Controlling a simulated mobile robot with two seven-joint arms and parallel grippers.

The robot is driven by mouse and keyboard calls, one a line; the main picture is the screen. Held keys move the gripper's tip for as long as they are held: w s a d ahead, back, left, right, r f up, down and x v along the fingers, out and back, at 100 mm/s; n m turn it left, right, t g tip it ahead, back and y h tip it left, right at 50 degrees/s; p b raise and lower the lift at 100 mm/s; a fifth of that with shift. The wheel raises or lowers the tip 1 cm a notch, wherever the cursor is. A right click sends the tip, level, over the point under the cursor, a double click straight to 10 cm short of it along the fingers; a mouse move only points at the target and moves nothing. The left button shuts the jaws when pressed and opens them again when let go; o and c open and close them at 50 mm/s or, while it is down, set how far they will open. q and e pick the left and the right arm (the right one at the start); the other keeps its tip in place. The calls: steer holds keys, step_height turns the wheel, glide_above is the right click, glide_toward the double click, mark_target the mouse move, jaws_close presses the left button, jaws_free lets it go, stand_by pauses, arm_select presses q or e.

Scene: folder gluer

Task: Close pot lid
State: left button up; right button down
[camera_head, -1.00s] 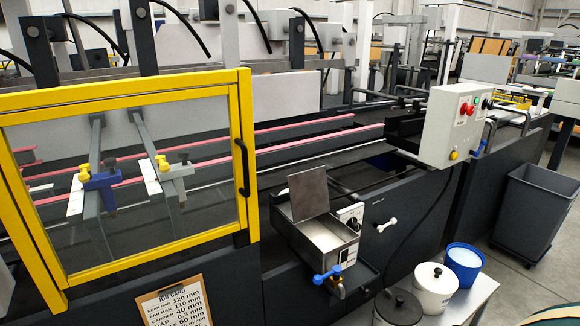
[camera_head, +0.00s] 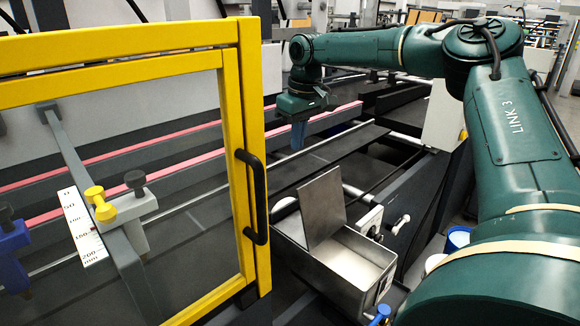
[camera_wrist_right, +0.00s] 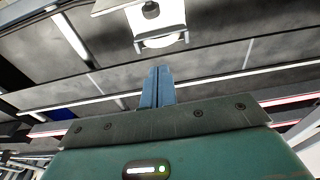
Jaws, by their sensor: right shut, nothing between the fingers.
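The glue pot (camera_head: 355,265) is an open-topped metal box on the machine's near side. Its square metal lid (camera_head: 322,207) stands up steeply from the pot, so the pot is open and its pale inside shows. My right gripper (camera_head: 298,136) hangs from the green arm beyond and above the lid, over the machine bed, apart from the lid. Its blue fingers are together with nothing between them, and they also show in the right wrist view (camera_wrist_right: 157,88). My left gripper is out of view.
A yellow-framed guard door (camera_head: 255,150) with a black handle stands left of the pot. A blue-handled valve (camera_head: 380,314) is at the pot's front. A control box (camera_head: 442,115) and a blue tub (camera_head: 458,238) are partly behind my right arm.

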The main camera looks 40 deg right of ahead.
mark_target(319, 206)
arm_select(q)
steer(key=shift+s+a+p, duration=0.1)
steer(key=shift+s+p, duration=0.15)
steer(key=shift+p, duration=0.2)
arm_select(e)
step_height(319, 206, down, 9)
steer(key=s, duration=0.2)
steer(key=shift+s, duration=0.35)
steer(key=shift+r, duration=0.1)
steer(key=shift+d, duration=0.1)
